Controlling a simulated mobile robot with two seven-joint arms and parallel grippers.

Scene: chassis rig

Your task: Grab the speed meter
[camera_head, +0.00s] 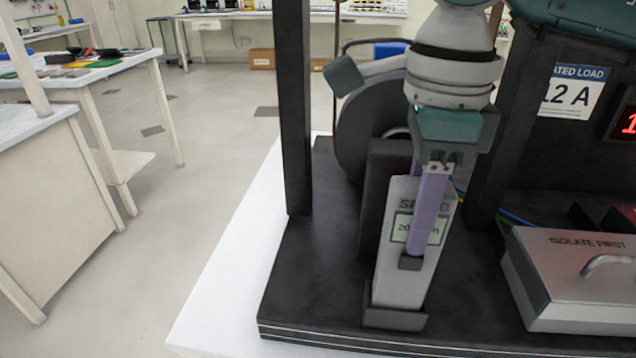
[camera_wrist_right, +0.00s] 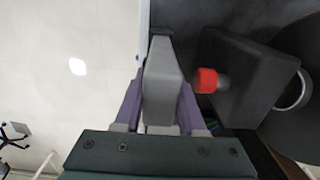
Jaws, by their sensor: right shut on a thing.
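The speed meter (camera_head: 402,278) is a grey upright box with a small display and lettering that begins "S", partly covered by my gripper. It stands in a dark holder at the front of the black rig base. My right gripper (camera_head: 411,262) comes down from above, with its purple fingers around the meter, shut on it. In the right wrist view the meter (camera_wrist_right: 161,88) sits between the two purple fingers. My left gripper is not in view.
A dark block (camera_head: 374,205) and a dark wheel stand behind the meter. A red knob (camera_wrist_right: 205,80) is beside it in the wrist view. A metal box marked "ISOLATE FIRST" (camera_head: 575,262) is to the right. A black post (camera_head: 294,110) rises at the left.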

